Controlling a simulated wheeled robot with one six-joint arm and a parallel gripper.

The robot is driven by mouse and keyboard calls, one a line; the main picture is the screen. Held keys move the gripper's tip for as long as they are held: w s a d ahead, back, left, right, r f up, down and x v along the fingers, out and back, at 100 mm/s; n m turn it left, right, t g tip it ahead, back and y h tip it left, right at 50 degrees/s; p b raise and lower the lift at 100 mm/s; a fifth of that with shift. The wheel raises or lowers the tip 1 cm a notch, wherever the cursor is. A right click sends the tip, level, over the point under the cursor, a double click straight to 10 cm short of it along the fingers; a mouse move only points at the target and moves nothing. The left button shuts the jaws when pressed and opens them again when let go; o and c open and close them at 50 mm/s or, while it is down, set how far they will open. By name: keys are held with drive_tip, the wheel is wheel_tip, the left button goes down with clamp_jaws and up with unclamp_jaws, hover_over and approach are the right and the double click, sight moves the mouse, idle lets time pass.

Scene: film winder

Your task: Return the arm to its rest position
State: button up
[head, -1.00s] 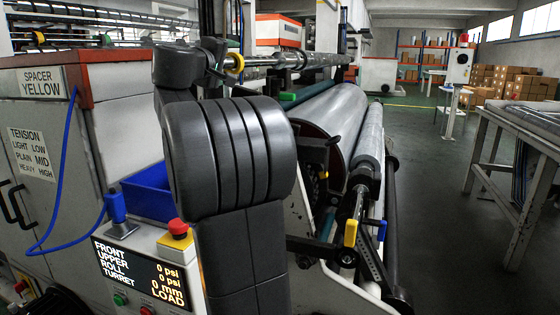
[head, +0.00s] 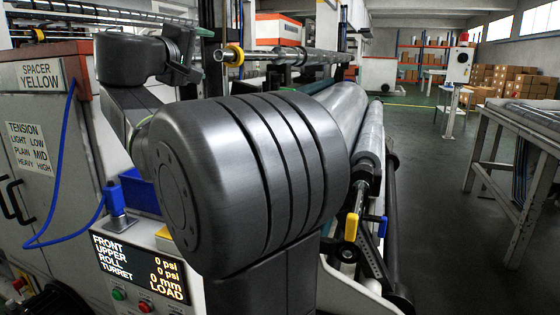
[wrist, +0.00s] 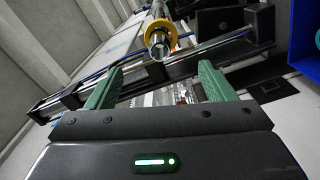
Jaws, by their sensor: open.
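My gripper (wrist: 158,84) shows in the wrist view with its two green fingers wide apart and nothing held between them. Beyond the fingertips is the open end of a metal shaft (wrist: 157,48) with a yellow collar (wrist: 161,33). In the head view my arm is bent, and its large dark joint fills the middle. The wrist end is at the upper left, left of the shaft (head: 290,56) and its yellow collar (head: 233,55), with a visible gap.
A control panel (head: 140,268) with a blue lever (head: 115,200) stands close by my arm at lower left. A blue bin (head: 142,193) is partly hidden behind the arm. Large rolls (head: 345,105) lie to the right. A table (head: 520,130) stands far right, with open floor (head: 430,200) between.

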sight(227, 62)
drive_tip(key=p+x, duration=0.2)
drive_tip(key=x, duration=0.9)
drive_tip(key=shift+w+d+f, duration=0.1)
drive_tip(key=shift+w, duration=0.3)
drive_tip(key=shift+s+r+p, duration=0.1)
drive_tip(key=shift+r+p, duration=0.25)
drive_tip(key=shift+p, duration=0.4)
drive_tip(key=shift+w+d+f, duration=0.1)
drive_tip(key=shift+w+f, duration=0.15)
drive_tip(key=shift+f, duration=0.15)
drive_tip(key=shift+s+r+p, duration=0.2)
drive_tip(key=shift+s+p, duration=0.15)
drive_tip(key=shift+w+f, duration=0.1)
